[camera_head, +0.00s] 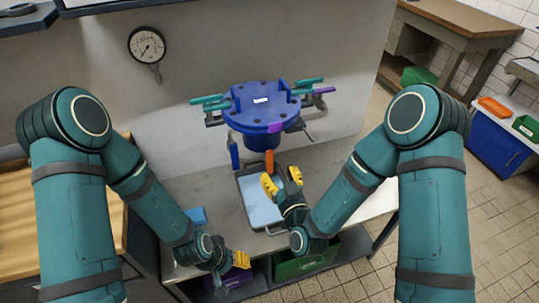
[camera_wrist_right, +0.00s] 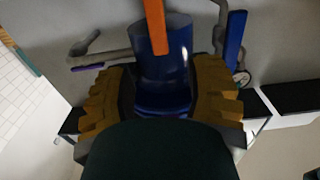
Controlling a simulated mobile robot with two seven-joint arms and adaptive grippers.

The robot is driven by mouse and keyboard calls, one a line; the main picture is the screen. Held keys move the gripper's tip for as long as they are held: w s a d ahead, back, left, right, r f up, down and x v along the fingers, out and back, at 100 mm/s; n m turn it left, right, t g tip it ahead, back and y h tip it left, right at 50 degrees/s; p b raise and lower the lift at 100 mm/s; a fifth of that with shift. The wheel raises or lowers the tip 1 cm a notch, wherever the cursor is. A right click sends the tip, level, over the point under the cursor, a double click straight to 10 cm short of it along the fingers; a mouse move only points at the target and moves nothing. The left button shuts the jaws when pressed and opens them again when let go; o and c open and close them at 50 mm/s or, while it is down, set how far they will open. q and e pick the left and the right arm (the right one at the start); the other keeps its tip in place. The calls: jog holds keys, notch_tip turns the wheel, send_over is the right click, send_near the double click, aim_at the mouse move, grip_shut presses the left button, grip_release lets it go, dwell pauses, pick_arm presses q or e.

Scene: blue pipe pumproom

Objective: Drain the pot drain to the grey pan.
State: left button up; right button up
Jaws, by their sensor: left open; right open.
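The blue pot (camera_head: 262,106) has a bolted round lid and stands over the bench against the grey wall. An orange lever (camera_head: 269,160) hangs below it; it also shows in the right wrist view (camera_wrist_right: 155,24), in front of a blue cylinder (camera_wrist_right: 165,68). The grey pan (camera_head: 259,212), with a light blue inside, lies on the bench below the pot. My right gripper (camera_head: 281,181) is open over the pan, just below the orange lever, its yellow fingers either side of the cylinder in the wrist view. My left gripper (camera_head: 241,260) is open and low at the bench's front edge.
Teal and purple handles (camera_head: 207,99) stick out around the pot. A blue lever (camera_head: 234,156) hangs left of the orange one. A small blue block (camera_head: 197,216) lies left of the pan. A gauge (camera_head: 147,45) is on the wall. A green crate (camera_head: 305,262) sits under the bench.

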aim_at(270, 156)
jog(key=x, duration=0.8)
jog(key=shift+w, duration=0.2)
grip_shut()
